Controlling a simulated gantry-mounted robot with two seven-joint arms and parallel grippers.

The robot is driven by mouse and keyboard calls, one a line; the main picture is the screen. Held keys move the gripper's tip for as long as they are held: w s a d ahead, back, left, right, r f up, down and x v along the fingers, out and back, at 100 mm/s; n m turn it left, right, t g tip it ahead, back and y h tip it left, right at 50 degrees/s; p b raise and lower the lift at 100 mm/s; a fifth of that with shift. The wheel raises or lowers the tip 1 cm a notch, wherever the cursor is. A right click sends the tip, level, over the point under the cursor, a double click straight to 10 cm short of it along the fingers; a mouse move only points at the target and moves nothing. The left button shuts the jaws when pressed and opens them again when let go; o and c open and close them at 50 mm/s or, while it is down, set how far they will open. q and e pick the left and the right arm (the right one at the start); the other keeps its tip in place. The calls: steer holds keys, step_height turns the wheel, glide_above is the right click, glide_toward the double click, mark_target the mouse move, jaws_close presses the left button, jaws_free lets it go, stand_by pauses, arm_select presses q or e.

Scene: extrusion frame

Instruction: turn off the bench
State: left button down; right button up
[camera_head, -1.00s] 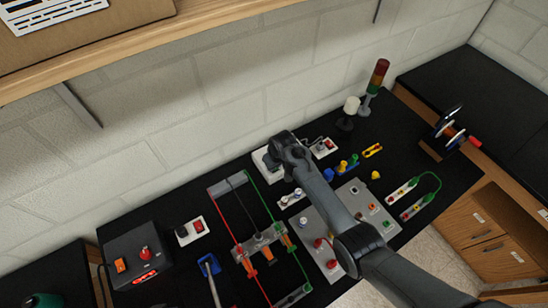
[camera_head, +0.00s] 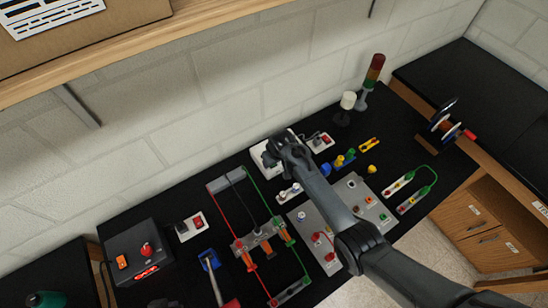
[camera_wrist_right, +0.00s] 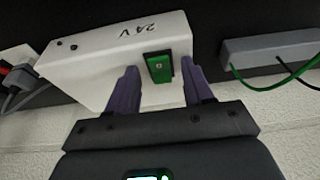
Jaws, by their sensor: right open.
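A white box (camera_wrist_right: 90,62) marked 24 V carries a green rocker switch (camera_wrist_right: 159,68) in the right wrist view. My right gripper (camera_wrist_right: 160,82) is open, its purple fingers on either side of the switch, close to the box face; contact cannot be told. In the head view the white box (camera_head: 257,153) stands near the wall, partly hidden behind my right gripper (camera_head: 277,152). A dark power unit (camera_head: 139,255) at left has an orange switch and a lit red display. White plates with red switches lie at left (camera_head: 191,227) and right (camera_head: 321,142). My left gripper is not seen.
The black bench also holds a red-and-green wired frame (camera_head: 259,236), a grey panel (camera_head: 315,222) under my right arm, a stack light (camera_head: 372,75), a white-topped post (camera_head: 347,102) and a spool stand (camera_head: 440,128). A wooden shelf (camera_head: 215,22) overhangs the wall.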

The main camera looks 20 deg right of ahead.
steer(key=v, duration=1)
steer(key=shift+r, duration=0.35)
steer(key=shift+s+d, duration=0.1)
steer(key=shift+s, duration=0.05)
steer(key=s+d+p, duration=0.3)
steer(key=s+p, duration=0.2)
steer(key=s, duration=1.1)
steer(key=s+r+p, duration=0.1)
steer(key=s+r, duration=0.4)
steer(key=s, duration=0.3)
steer(key=s+a+r+p, duration=0.1)
steer(key=s+r+p, duration=0.1)
steer(key=s+r, duration=0.3)
steer(key=s, duration=0.4)
steer(key=shift+s, duration=0.25)
stand_by(1.2)
